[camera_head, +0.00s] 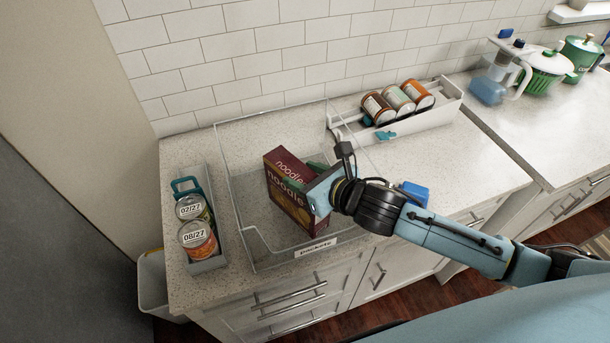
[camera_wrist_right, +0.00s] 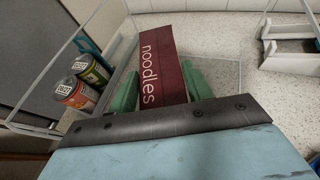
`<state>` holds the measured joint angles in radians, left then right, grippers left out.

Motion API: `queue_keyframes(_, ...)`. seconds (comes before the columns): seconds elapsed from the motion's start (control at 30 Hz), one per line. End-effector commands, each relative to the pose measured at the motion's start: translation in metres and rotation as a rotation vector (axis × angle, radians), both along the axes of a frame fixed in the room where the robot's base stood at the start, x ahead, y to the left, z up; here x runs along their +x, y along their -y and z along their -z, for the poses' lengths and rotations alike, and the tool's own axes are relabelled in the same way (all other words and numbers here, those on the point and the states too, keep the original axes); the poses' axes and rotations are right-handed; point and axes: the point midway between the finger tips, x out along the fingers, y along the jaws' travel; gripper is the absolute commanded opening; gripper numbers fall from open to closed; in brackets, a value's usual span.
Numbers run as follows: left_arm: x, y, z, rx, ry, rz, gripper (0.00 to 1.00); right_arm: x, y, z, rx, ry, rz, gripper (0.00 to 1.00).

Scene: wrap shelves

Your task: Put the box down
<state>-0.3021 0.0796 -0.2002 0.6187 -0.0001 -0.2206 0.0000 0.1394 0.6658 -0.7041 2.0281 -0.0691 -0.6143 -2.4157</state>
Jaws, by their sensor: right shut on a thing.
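A dark red noodles box (camera_head: 288,196) stands upright inside a clear bin labelled "packets" (camera_head: 318,248) on the counter. My right gripper (camera_head: 318,180) comes in from the right and is shut on the box. In the right wrist view, the box (camera_wrist_right: 161,62) sits between the two green fingers (camera_wrist_right: 160,88). Whether the box's bottom touches the bin floor cannot be told. My left gripper is not in view.
A grey tray (camera_head: 208,264) with dated cans stands left of the bin. A white rack (camera_head: 448,98) with cans lies behind it. Counter right of the bin is mostly clear.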

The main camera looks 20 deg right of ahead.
Motion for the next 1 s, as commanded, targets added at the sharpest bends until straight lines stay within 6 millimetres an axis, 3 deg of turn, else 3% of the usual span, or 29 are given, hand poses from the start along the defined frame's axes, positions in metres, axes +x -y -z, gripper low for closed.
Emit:
queue_keyframes(0.37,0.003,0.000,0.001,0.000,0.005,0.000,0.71,0.001,0.000,0.004,0.000,0.004,-0.001,0.00)
queue_keyframes(0.4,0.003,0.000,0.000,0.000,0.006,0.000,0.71,0.000,0.000,0.005,-0.001,0.001,0.001,0.55)
queue_keyframes(0.53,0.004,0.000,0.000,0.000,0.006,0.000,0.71,0.000,0.000,0.005,-0.001,0.001,0.001,0.71)
queue_keyframes(0.87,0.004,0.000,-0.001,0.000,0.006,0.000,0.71,0.000,0.000,0.001,0.000,0.003,0.001,0.71)
queue_keyframes(1.0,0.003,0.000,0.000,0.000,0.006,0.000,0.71,-0.012,0.006,-0.003,-0.003,0.002,-0.002,0.71)
